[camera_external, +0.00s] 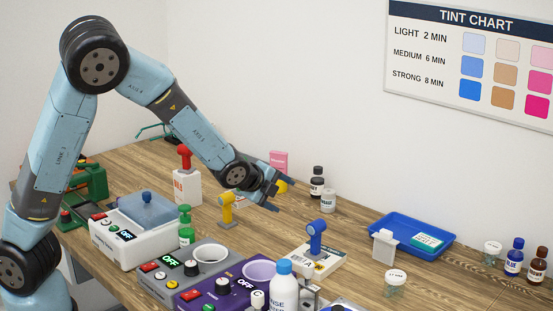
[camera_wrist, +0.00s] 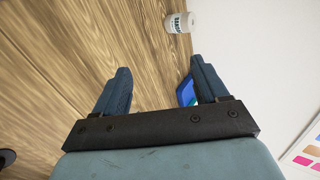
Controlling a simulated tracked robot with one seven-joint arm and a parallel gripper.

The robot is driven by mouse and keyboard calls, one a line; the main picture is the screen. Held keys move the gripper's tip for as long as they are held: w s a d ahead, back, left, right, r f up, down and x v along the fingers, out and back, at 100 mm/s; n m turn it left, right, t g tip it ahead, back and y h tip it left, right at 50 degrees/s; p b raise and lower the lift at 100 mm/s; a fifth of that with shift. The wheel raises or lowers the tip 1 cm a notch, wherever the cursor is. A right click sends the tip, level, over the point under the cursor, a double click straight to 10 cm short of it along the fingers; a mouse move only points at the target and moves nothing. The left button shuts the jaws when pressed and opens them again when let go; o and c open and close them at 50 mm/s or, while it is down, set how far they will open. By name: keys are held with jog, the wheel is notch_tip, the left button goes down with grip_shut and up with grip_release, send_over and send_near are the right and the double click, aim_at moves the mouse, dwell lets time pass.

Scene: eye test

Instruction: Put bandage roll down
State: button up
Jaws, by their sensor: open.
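My gripper (camera_external: 277,188) is open above the table towards the back, with its fingers spread. I cannot pick out a bandage roll for certain in either view. A small white cylinder with dark green print (camera_wrist: 179,22) lies beyond the fingers in the wrist view, apart from them; I cannot tell what it is. A pale lidded jar (camera_external: 328,201) stands on the table right of my gripper.
A dark bottle (camera_external: 317,182) stands by the jar. A pink box (camera_external: 279,160) and a yellow thing (camera_external: 281,186) are behind my gripper. The blue tray (camera_external: 385,222) is at the right. Labelled devices, including a purple one (camera_external: 222,297), crowd the front. Bare wood (camera_external: 345,222) lies between.

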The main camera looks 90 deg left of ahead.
jog(key=s+d+r+n+h, duration=0.2)
jog(key=s+d+r, duration=0.3)
jog(key=s+d, duration=0.3)
jog(key=s+d+r+n+h, duration=0.3)
jog(key=s+d+r, duration=0.3)
jog(key=d, duration=0.5)
jog(key=s+d+r+n+g+h, duration=0.1)
jog(key=s+d+r+n+h, duration=0.1)
jog(key=s+d+r, duration=0.3)
jog(key=s+d+n, duration=0.1)
jog(key=s+d, duration=0.3)
jog(key=d, duration=0.1)
jog(key=shift+s+r+h, duration=0.2)
jog(key=shift+s+h, duration=0.1)
jog(key=shift+s, duration=0.05)
jog(key=s+d, duration=0.1)
jog(key=s, duration=0.2)
jog(key=s+d+n, duration=0.1)
jog(key=s+d, duration=0.1)
jog(key=s, duration=0.1)
jog(key=s+d+n, duration=0.1)
jog(key=s, duration=0.2)
jog(key=shift+s+d+r+g, duration=0.25)
jog(key=shift+s+r+g, duration=0.1)
jog(key=shift+s+g, duration=0.05)
